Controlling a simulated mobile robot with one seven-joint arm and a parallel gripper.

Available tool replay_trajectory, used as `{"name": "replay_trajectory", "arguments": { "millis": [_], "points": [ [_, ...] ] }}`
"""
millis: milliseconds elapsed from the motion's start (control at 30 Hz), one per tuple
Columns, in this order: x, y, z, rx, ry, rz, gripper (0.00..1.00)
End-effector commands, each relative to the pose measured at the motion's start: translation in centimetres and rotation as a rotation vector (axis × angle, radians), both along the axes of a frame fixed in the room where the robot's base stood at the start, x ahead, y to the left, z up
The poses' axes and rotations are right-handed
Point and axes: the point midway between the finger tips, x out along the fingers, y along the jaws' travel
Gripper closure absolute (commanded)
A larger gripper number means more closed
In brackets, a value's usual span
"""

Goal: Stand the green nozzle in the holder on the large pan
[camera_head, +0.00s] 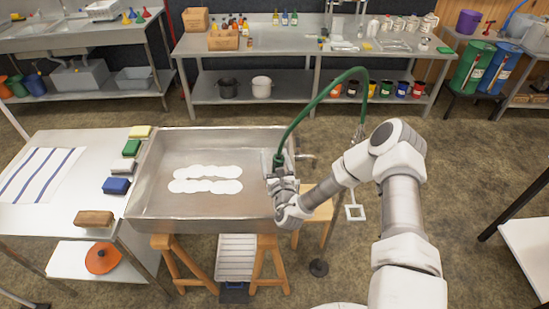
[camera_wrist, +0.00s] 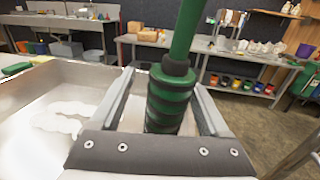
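The green nozzle (camera_wrist: 172,97) stands between the two fingers of my gripper (camera_wrist: 165,85) in the wrist view, with its hose running up out of the frame. A narrow gap shows beside the left finger, and the right finger is close to the nozzle. I cannot tell whether the fingers press on it. In the head view, the nozzle (camera_head: 278,160) is at the right rim of the large pan (camera_head: 150,170), with my gripper (camera_head: 281,180) around or just below it. I cannot make out the holder; my gripper may hide it.
The green hose (camera_head: 322,92) arches up and right behind my arm. A side table (camera_head: 85,165) left of the pan carries a striped cloth, sponges and a brown block. Wooden stools (camera_head: 180,262) are under the pan. Open floor (camera_head: 470,170) lies to the right.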

Motion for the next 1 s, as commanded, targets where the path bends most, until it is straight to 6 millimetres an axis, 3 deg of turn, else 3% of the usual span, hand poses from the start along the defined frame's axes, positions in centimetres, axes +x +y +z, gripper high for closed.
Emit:
{"name": "replay_trajectory", "arguments": {
  "millis": [267,467,1000],
  "points": [
    [-0.1,0.0,-0.2,0.0,0.003,0.0,0.21],
    [-1.8,-0.3,-0.3,-0.001,0.005,0.001,0.21],
    [-13.2,-2.1,-0.3,0.0,0.005,0.001,0.21]
  ]
}}
